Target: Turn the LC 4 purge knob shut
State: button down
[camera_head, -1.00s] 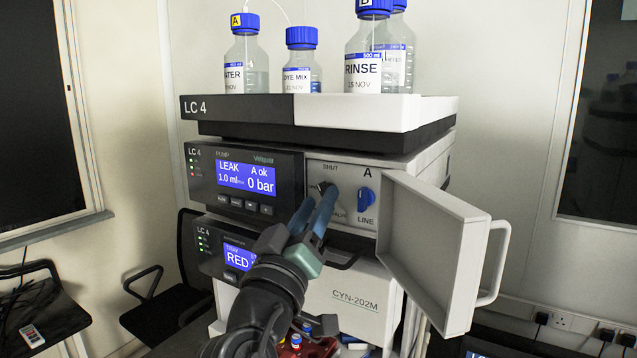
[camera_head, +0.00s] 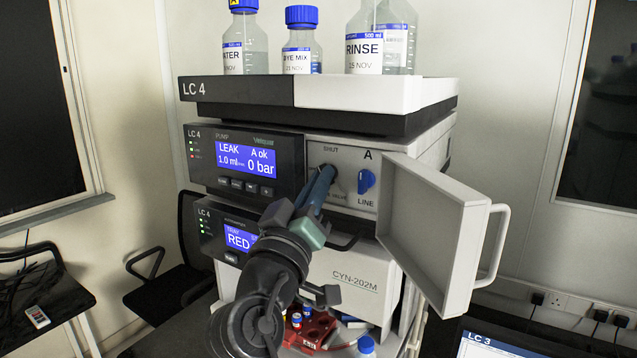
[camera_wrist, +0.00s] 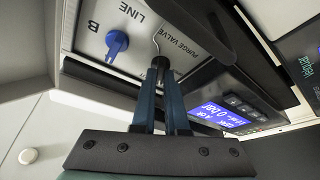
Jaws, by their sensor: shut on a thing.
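The purge knob, a small black knob, shows at the fingertips in the wrist view (camera_wrist: 156,62), beside the PURGE VALVE label on the LC 4 pump's front panel (camera_head: 345,190). My gripper (camera_head: 326,173) reaches up to it, and its two blue fingers are shut on the knob. The fingers hide most of the knob in the head view, so I cannot tell its exact angle. The SHUT mark stands above it. The pump screen (camera_head: 245,160) reads LEAK, A ok, 0 bar.
A blue LINE knob (camera_head: 366,181) sits just right of the purge knob. An open grey door (camera_head: 430,225) with a handle sticks out to the right. Bottles, including the RINSE bottle (camera_head: 364,60), stand on top. Red-racked vials (camera_head: 312,330) are below my arm.

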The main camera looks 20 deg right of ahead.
jog(key=shift+f+m+b, duration=0.25)
jog(key=shift+m+b, duration=0.15)
jog(key=shift+b, duration=0.85)
jog(key=m+h+b, duration=0.1)
jog(key=b, duration=0.2)
jog(key=shift+a+f, duration=0.1)
jog(key=shift+f, duration=0.05)
jog(key=m+g+h+b, duration=0.1)
jog(key=m+b, duration=0.1)
jog(key=b, duration=0.3)
jog(key=m+g+h+b, duration=0.1)
jog(key=m+b, duration=0.2)
jog(key=b, duration=0.2)
jog(key=shift+w, duration=0.1)
jog(key=shift+r+m+g+h+b, duration=0.3)
jog(key=shift+m+h+b, duration=0.1)
jog(key=shift+m+b, duration=0.4)
jog(key=shift+r+m+b, duration=0.1)
jog(key=shift+m+b, duration=0.2)
jog(key=shift+m, duration=0.1)
jog(key=c, duration=0.9)
grip_release()
jog(key=shift+c, duration=0.2)
